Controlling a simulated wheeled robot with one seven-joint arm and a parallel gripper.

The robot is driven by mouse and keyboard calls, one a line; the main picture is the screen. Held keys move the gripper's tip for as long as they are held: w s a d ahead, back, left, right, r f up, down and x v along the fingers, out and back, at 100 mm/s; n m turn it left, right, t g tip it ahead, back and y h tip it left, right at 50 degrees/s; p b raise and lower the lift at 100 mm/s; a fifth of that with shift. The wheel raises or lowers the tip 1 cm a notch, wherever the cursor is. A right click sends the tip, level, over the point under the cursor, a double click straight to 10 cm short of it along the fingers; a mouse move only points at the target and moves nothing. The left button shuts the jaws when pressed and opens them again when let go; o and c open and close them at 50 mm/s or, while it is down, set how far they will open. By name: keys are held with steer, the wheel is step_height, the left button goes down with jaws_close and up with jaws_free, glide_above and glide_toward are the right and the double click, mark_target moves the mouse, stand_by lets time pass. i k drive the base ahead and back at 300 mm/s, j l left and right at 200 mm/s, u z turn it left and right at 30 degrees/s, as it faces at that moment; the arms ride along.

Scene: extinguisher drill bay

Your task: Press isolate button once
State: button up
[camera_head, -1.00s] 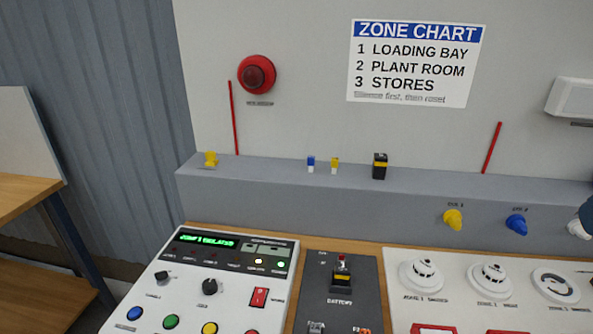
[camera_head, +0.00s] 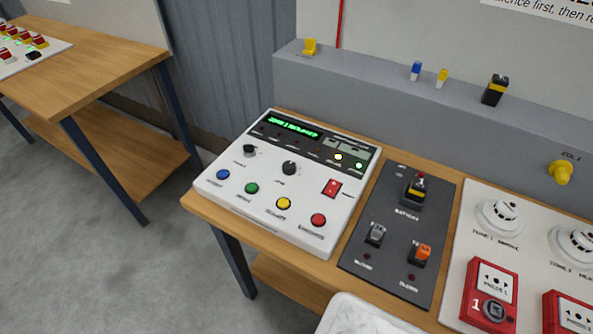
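The white control panel (camera_head: 225,190) lies on the wooden bench, left of the dark switch plate. Along its front edge are a blue button (camera_head: 223,174), a green button (camera_head: 252,188), a yellow button (camera_head: 283,203) and a red button (camera_head: 318,220). Their labels are too blurred to tell which is the isolate button. The green display (camera_head: 293,126) seems to read "ZONE 1 ISOLATED". Two small lamps at the right of its dark strip are lit. My gripper is not in view.
A dark plate (camera_head: 352,254) with switches lies right of the panel. Smoke detectors (camera_head: 497,216) and red call points (camera_head: 489,294) stand further right. A white rounded thing (camera_head: 365,318) shows at the bottom edge. A second wooden table (camera_head: 95,75) stands at left, with open floor between.

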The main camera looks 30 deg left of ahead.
mark_target(283, 202)
steer(key=k+l+u, duration=0.15)
steer(key=u, duration=0.25)
steer(key=k+l+u, duration=0.1)
steer(key=u, duration=0.3)
steer(key=k+l+u, duration=0.1)
steer(key=u, duration=0.6)
